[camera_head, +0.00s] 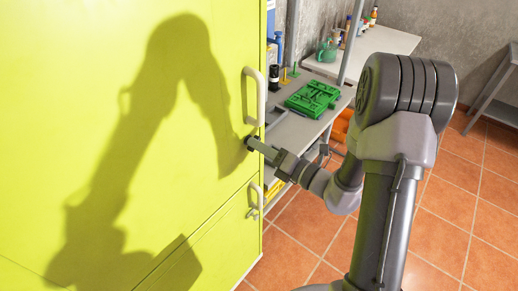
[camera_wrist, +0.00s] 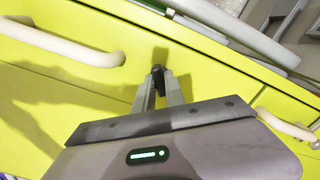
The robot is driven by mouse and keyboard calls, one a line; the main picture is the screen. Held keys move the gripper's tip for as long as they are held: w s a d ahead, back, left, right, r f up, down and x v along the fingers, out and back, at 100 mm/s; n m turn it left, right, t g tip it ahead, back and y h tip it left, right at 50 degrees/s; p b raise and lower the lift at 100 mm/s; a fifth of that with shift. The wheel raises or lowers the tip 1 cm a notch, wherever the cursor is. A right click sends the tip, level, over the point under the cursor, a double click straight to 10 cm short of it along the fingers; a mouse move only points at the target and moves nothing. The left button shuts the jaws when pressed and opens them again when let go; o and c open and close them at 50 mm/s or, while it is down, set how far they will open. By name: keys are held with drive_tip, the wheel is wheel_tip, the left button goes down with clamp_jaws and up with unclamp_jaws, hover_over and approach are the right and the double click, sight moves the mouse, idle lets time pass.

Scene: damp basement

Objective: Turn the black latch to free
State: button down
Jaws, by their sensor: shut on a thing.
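The black latch (camera_head: 249,140) sits on the yellow-green cabinet door (camera_head: 205,150), near its right edge and just below a pale bar handle (camera_head: 253,96). My gripper (camera_head: 253,143) reaches it from the right and is shut on it. In the wrist view, my gripper (camera_wrist: 158,86) has its two grey fingers closed together on the small black latch (camera_wrist: 157,72) at the door face. The fingers hide most of the latch, so its turn angle is hard to tell.
A second pale handle (camera_head: 255,201) is on the lower door. Right of the cabinet, a grey shelf (camera_head: 296,130) holds a green tool case (camera_head: 313,97) and small bottles. A light table (camera_head: 375,48) stands behind. The tiled floor (camera_head: 460,215) at right is clear.

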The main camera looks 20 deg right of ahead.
drive_tip(key=shift+n+b, duration=3.85)
drive_tip(key=shift+n, duration=1.55)
drive_tip(key=c, duration=1.4)
unclamp_jaws()
drive_tip(key=p+v, duration=0.1)
drive_tip(key=v, duration=1.6)
drive_tip(key=shift+s, duration=0.15)
